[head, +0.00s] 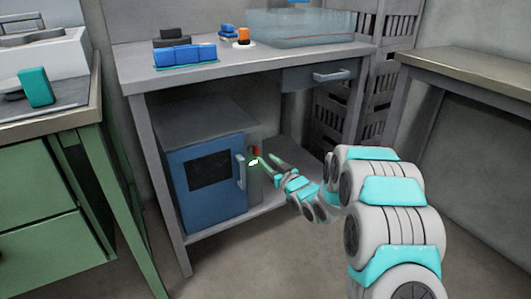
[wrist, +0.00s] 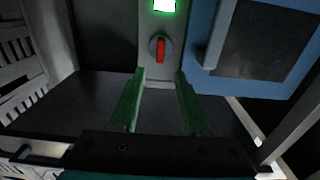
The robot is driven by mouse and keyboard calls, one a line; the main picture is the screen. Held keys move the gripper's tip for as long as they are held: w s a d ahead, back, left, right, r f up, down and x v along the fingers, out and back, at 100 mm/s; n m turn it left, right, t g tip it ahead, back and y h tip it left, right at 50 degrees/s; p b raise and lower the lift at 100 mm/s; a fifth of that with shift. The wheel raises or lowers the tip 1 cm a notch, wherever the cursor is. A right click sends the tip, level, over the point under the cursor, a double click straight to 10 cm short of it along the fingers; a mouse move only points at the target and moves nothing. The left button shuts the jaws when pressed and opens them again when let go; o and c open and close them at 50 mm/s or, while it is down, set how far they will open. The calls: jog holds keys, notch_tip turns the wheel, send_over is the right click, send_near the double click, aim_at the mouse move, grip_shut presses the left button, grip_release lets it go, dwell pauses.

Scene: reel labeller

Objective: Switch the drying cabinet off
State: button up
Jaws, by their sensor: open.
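The drying cabinet (head: 178,188) is a blue-doored box with a dark window and an upright handle, on the lower shelf of the grey bench. Its narrow grey control panel is right of the door in the head view. A red knob (head: 256,150) sits there above a lit green-white indicator (head: 253,162). The wrist view appears upside down: the lit indicator (wrist: 164,5) is above the red knob (wrist: 160,50), whose bar stands near vertical. My gripper (wrist: 160,72) is open and empty, its green fingers pointing at the knob, apparently just short of it. It also shows in the head view (head: 265,157).
The grey bench top (head: 225,65) and its drawer (head: 320,73) overhang the cabinet. The bench leg (head: 165,190) stands left of it. Dark slatted crates (head: 345,115) stand behind at right. The floor in front is clear.

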aim_at(257, 150)
jog(key=shift+x, duration=3.45)
grip_shut()
